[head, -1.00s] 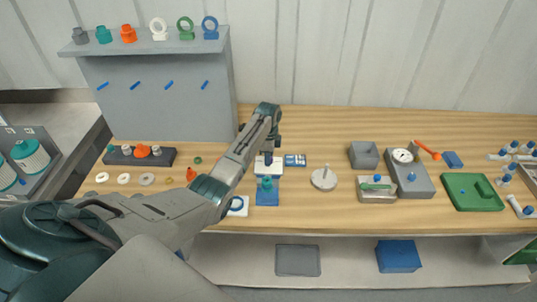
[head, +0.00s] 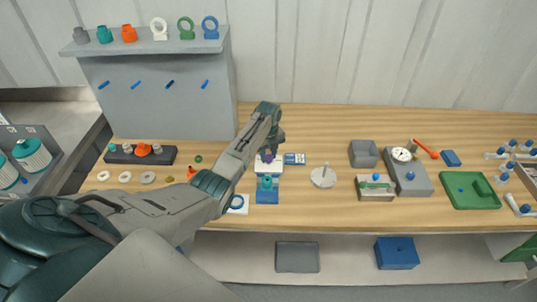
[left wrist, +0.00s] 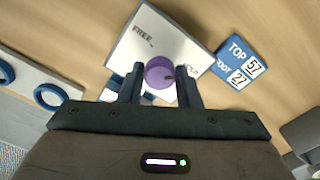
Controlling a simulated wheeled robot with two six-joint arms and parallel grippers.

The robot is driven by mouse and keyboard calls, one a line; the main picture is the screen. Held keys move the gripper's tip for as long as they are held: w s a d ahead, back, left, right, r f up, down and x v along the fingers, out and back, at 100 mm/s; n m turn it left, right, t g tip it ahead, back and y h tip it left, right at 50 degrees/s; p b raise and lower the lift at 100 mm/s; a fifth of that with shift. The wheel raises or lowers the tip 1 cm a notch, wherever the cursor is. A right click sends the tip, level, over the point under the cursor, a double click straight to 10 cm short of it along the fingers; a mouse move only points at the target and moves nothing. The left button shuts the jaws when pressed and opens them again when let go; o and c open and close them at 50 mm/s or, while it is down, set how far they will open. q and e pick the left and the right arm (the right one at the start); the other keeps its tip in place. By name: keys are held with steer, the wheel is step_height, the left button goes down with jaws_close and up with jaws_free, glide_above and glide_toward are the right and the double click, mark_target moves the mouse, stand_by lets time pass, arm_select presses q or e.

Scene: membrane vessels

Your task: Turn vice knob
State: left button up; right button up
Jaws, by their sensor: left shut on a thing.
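The purple knob (left wrist: 159,73) stands on a white plate (left wrist: 140,38) marked "FREE"; part of another word shows at the plate's right. My left gripper (left wrist: 160,84) is shut on the knob, with one finger on each side. In the head view my left gripper (head: 270,152) reaches down to the white plate (head: 268,168), and the knob is mostly hidden. A blue vice-like block (head: 267,196) with a teal fitting (head: 267,183) stands just in front of the plate. My right gripper is not in view.
A blue and white sign (left wrist: 238,62) reading "TOP 57" lies right of the plate. A grey disc with a pin (head: 323,178) stands to the right. The wood table behind the plate is clear.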

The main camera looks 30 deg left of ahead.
mark_target(268, 156)
arm_select(q)
steer(key=shift+w+r+m, duration=0.15)
steer(key=shift+r+m, duration=0.05)
steer(key=shift+m, duration=1)
steer(key=shift+a, duration=0.1)
steer(key=o, duration=0.9)
steer(key=shift+o, duration=0.3)
steer(key=shift+f, duration=0.1)
step_height(268, 156, up, 11)
steer(key=b, duration=0.3)
steer(key=shift+b, duration=0.35)
steer(key=shift+f, duration=0.15)
